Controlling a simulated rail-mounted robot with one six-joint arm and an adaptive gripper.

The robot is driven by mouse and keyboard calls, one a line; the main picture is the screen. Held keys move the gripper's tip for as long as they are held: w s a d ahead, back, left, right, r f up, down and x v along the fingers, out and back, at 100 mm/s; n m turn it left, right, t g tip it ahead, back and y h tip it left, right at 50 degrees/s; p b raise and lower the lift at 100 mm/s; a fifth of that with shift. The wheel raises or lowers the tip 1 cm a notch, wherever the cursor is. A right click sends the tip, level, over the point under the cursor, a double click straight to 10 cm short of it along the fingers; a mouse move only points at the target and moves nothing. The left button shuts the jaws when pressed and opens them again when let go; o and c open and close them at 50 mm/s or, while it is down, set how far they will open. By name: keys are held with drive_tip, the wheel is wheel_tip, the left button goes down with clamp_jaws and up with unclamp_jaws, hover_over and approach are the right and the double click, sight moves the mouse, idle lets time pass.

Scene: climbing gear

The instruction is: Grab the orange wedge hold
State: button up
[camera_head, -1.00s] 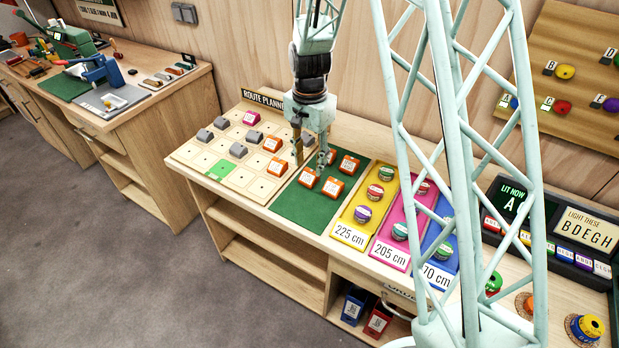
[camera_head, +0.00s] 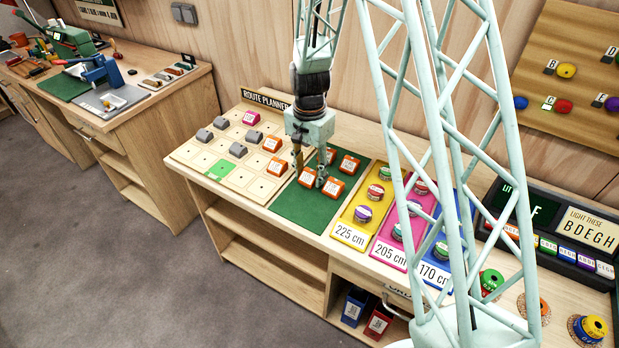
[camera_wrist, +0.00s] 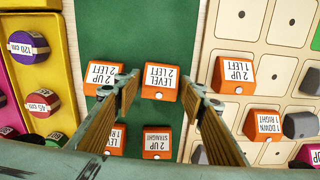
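Several orange wedge holds with white labels lie on the green mat (camera_head: 306,208). My gripper (camera_head: 310,176) is open and low over the mat's front wedge nearest the planner board (camera_head: 307,179). In the wrist view my gripper (camera_wrist: 162,88) has its fingers on either side of this wedge, labelled LEVEL 2 LEFT (camera_wrist: 160,80), with gaps on both sides. A wedge labelled 2 UP 2 LEFT (camera_wrist: 103,74) is close beside the left finger. A 2 UP STRAIGHT wedge (camera_wrist: 156,144) and another partly hidden wedge (camera_wrist: 115,139) lie nearer my wrist.
The route planner board (camera_head: 235,182) holds grey, orange and pink wedges. On the mat's other side are a yellow tray (camera_head: 349,234), a pink tray and a blue tray with round holds. The mat's front part is clear. A lit-letter panel stands at the right.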

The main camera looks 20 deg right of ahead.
sight(310, 175)
drive_tip(key=c, duration=0.6)
drive_tip(key=shift+r, duration=0.15)
drive_tip(key=shift+c, duration=0.2)
drive_tip(key=shift+r+p, duration=0.3)
drive_tip(key=shift+r, duration=1.25)
drive_tip(key=shift+s+r, duration=0.1)
drive_tip(key=shift+s, duration=0.15)
drive_tip(key=s, duration=0.5)
drive_tip(key=s+r, duration=0.1)
drive_tip(key=s, duration=0.9)
drive_tip(key=shift+s+r, duration=0.2)
drive_tip(key=shift+s, duration=0.05)
